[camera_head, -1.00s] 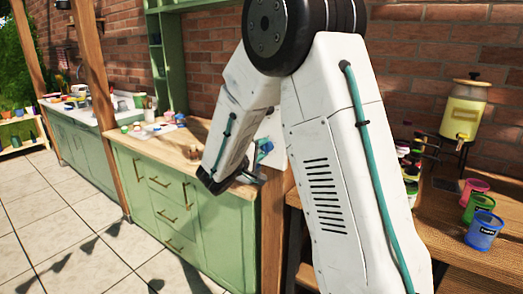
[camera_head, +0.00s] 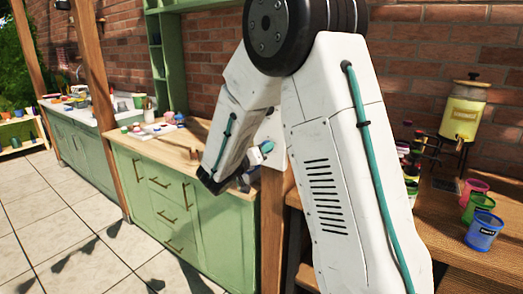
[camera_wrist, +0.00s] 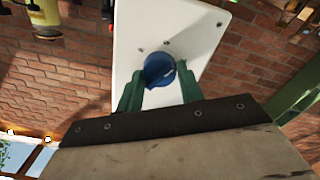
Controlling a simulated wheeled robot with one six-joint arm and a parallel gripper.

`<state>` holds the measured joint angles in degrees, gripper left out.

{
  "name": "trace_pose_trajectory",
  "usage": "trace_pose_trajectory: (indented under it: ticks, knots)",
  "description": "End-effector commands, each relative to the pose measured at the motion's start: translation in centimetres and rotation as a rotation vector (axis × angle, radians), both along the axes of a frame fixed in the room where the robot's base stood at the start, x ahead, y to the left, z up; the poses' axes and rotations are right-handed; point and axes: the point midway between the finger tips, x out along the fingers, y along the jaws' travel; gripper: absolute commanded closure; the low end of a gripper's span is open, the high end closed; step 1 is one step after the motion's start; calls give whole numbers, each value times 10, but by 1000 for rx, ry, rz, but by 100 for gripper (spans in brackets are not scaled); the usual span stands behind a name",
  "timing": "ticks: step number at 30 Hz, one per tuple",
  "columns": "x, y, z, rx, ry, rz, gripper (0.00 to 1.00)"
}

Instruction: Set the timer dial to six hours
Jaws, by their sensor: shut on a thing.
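The timer dial is a round blue knob (camera_wrist: 159,70) on a white plate (camera_wrist: 205,32) with screws, fixed near the brick wall. In the wrist view my gripper (camera_wrist: 158,88) has its two green fingers on either side of the knob and is shut on it. A pale mark shows on the knob's right side; I cannot read any hour figures. In the head view the white plate (camera_head: 277,127) shows behind my arm, and the knob there is mostly hidden by my gripper (camera_head: 262,150).
A wooden-topped green cabinet (camera_head: 150,150) stands below and left of the plate, with small pots on it. To the right, a wooden table (camera_head: 480,255) holds pink, green and blue cups and a yellow drink dispenser (camera_head: 463,118).

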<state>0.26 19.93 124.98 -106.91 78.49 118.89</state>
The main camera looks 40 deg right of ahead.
Motion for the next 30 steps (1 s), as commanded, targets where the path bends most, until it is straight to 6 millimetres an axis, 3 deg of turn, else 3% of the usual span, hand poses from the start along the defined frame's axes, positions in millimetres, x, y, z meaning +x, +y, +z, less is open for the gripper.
trace_pose_trajectory:
  ticks: [15, 30]
  knots:
    - [-1, 0, -1, 139, -374, -1, 86]
    - [-2, 0, -1, 181, -486, -1, 86]
